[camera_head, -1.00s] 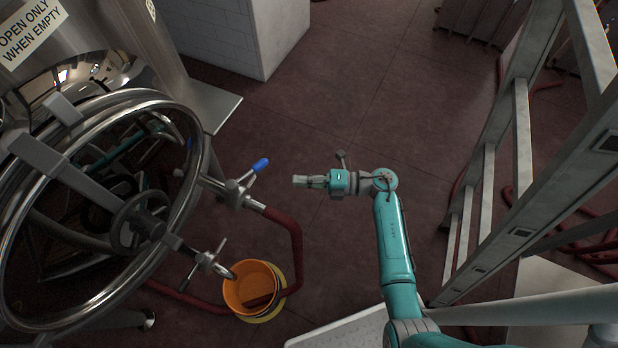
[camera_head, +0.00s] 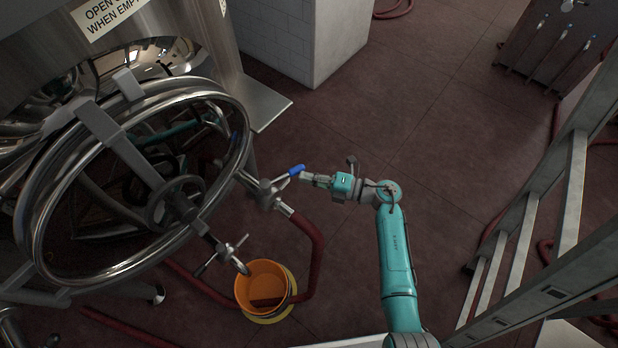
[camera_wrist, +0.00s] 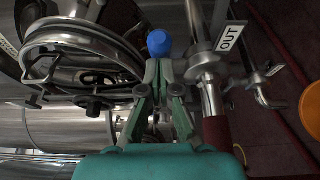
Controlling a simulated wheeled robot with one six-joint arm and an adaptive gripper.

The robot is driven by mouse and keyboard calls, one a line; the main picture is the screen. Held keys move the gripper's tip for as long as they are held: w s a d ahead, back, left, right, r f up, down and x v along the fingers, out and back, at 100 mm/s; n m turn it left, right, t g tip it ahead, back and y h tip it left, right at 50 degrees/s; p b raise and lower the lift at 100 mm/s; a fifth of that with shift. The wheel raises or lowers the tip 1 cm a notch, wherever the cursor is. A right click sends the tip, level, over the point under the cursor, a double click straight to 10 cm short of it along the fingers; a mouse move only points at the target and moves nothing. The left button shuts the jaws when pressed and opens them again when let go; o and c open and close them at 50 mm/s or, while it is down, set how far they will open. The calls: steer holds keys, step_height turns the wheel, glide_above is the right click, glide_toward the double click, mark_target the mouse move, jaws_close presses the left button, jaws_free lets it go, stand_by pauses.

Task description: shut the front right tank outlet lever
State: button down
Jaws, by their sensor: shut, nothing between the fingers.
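The outlet lever has a blue grip (camera_head: 296,170) and sits on a metal valve (camera_head: 264,191) at the right of the tank's round door, with a dark red hose running from it. In the wrist view the blue grip (camera_wrist: 159,43) is just beyond my fingertips, and an OUT tag (camera_wrist: 230,38) hangs by the pipe. My gripper (camera_head: 305,176) is shut and empty, its tips close to the blue grip. It also shows in the wrist view (camera_wrist: 163,68). I cannot tell whether the tips touch the grip.
A round tank door (camera_head: 38,205) with a handwheel fills the left. An orange bucket (camera_head: 247,300) stands on the floor below the valve, beside the red hose (camera_head: 318,250). A metal ladder-like frame (camera_head: 525,215) stands at right. The floor behind my gripper is clear.

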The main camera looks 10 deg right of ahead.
steer(key=shift+w, duration=0.1)
steer(key=shift+w+a+r+n+g+y, duration=0.15)
steer(key=shift+w+a+n+g, duration=0.15)
steer(key=shift+w, duration=0.5)
steer(key=shift+w+a+f+n+g+y, duration=0.15)
steer(key=shift+w+g, duration=0.3)
steer(key=shift+w, duration=0.3)
steer(key=shift+w+a+r+n+g+y, duration=0.1)
steer(key=shift+w+n+g, duration=0.2)
steer(key=shift+w, duration=0.5)
steer(key=v, duration=1.2)
steer(key=shift+s, duration=0.15)
